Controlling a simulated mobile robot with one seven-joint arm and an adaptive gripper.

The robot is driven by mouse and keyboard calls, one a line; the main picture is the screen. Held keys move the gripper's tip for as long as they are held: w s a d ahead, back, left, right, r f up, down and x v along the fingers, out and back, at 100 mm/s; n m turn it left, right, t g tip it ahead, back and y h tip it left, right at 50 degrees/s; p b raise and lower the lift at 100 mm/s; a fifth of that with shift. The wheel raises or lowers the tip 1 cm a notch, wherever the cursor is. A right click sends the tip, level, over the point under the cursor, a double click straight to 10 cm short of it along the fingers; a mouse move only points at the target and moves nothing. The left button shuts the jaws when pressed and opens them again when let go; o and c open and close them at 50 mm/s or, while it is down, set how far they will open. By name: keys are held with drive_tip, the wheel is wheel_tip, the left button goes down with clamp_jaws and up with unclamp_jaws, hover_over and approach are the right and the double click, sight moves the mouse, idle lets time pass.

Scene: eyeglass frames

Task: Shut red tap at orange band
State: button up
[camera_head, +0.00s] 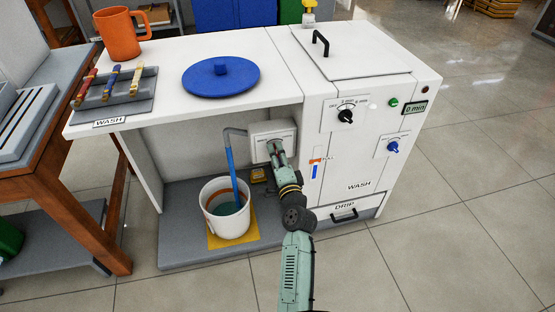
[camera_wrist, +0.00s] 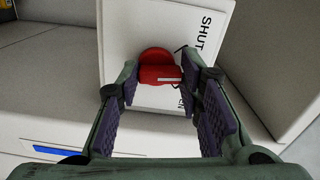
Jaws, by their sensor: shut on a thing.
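The red tap (camera_wrist: 155,57) is on a white wall panel (camera_wrist: 125,20) in the wrist view. My gripper (camera_wrist: 160,86) has one finger on each side of the tap and is shut on it. The white mark on the tap lies nearly level. The word SHUT shows at upper right; a second label below is mostly hidden. In the head view my gripper (camera_head: 273,147) covers the tap at the panel (camera_head: 259,129). A white bucket (camera_head: 233,228) stands below the blue pipe (camera_head: 232,165). Teal liquid (camera_head: 226,209) lies inside, below an orange band (camera_head: 211,203) on the inner wall.
The bucket stands on a yellow mat (camera_head: 217,241) on the grey lower shelf (camera_head: 180,249). A white cabinet (camera_head: 355,165) with knobs and a gauge stands close right of my arm. A blue lid (camera_head: 205,82) and an orange mug (camera_head: 121,40) rest on the worktop above.

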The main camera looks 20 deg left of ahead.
drive_tip(key=shift+w+a+r+n+b, duration=0.1)
drive_tip(key=shift+a+r+n+b, duration=0.1)
drive_tip(key=shift+n+b, duration=0.3)
drive_tip(key=o, duration=1.2)
drive_tip(key=shift+f, duration=0.1)
drive_tip(key=shift+c, duration=0.2)
drive_tip(key=shift+f, duration=0.1)
drive_tip(key=v, duration=0.7)
drive_tip(key=shift+s+d, duration=0.2)
drive_tip(key=shift+s, duration=0.05)
